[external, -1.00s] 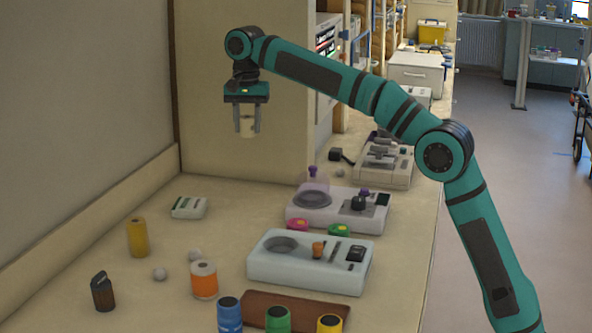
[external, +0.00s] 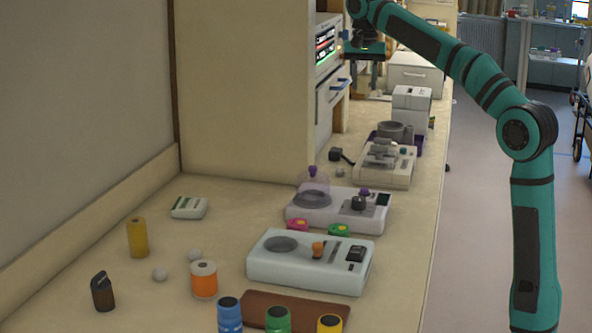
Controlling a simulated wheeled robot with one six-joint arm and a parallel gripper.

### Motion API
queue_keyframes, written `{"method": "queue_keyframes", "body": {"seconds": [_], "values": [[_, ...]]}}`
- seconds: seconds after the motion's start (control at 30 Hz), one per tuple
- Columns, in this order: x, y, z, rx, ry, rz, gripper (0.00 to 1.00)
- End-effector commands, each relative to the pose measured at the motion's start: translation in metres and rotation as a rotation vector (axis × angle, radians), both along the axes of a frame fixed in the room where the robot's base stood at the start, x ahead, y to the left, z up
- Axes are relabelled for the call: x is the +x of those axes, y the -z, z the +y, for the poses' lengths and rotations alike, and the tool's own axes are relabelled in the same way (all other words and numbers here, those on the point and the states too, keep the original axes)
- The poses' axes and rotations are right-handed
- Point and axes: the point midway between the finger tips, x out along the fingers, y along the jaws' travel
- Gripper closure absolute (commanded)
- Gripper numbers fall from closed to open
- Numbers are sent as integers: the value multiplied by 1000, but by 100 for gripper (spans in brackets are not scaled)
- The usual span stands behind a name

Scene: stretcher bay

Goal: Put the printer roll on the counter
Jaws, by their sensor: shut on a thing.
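My gripper (external: 367,88) is high at the upper middle of the external view, pointing down, beyond the end of the tall cream partition. It is shut on a small pale cylinder, which I take as the printer roll (external: 367,81). The roll is held in the air between the fingers and is hard to make out against the shelving behind. The beige counter (external: 412,215) runs from the near left to the far back, below the gripper.
A grey-white machine (external: 384,165) and a white box unit (external: 411,100) stand farther back. Near left are a yellow cylinder (external: 137,238), an orange-banded jar (external: 204,281) and small balls. Bare counter lies at left.

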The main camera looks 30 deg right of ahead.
Motion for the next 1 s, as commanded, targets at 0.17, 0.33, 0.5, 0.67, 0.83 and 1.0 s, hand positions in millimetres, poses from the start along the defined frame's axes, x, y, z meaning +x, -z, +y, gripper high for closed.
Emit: {"method": "queue_keyframes", "body": {"seconds": [0.17, 0.33, 0.5, 0.67, 0.83, 1.0], "values": [[39, 34, -44, 1, 10, -1, 86], [59, 67, -100, 1, 34, 0, 86], [68, 100, -160, 1, 62, 0, 86], [69, 132, -218, 2, 87, -1, 86], [65, 162, -274, 2, 111, -1, 86], [60, 183, -311, 2, 126, -2, 86]]}}
